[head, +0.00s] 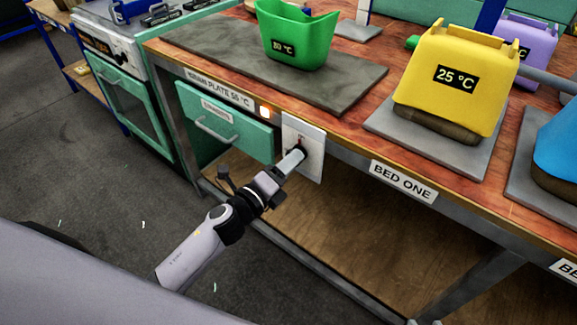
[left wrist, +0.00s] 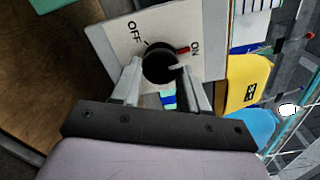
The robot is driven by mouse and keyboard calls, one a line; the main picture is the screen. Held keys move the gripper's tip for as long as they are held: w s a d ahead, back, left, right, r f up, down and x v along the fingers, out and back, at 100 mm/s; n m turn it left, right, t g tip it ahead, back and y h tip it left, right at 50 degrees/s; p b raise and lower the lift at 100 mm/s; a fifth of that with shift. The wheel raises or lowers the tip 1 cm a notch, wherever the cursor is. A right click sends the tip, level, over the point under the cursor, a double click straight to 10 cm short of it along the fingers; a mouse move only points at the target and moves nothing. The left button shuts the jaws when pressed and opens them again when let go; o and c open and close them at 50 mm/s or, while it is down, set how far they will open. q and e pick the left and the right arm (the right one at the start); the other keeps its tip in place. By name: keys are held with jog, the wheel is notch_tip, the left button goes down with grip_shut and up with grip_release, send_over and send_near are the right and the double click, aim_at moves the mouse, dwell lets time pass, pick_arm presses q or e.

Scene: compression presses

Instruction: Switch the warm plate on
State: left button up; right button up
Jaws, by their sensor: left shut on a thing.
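The warm plate (head: 340,93) is a dark grey slab on the wooden bench, above a label reading "WARM PLATE 55 °C" (head: 211,94). Its switch panel (head: 316,137) is a pale plate on the bench front. The black round knob (left wrist: 158,63) sits on it between the words OFF and ON. A red mark (left wrist: 183,50) lies at the knob's side by ON. My left gripper (head: 292,160) is shut on the knob, with one finger on each side in the left wrist view (left wrist: 160,74). My right gripper is not in view.
A green drawer (head: 224,120) is left of the panel.

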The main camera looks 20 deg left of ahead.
pick_arm(q)
jog(key=shift+m, duration=0.7)
jog(key=o, duration=1)
jog(key=v, duration=0.7)
jog(key=shift+s, duration=0.1)
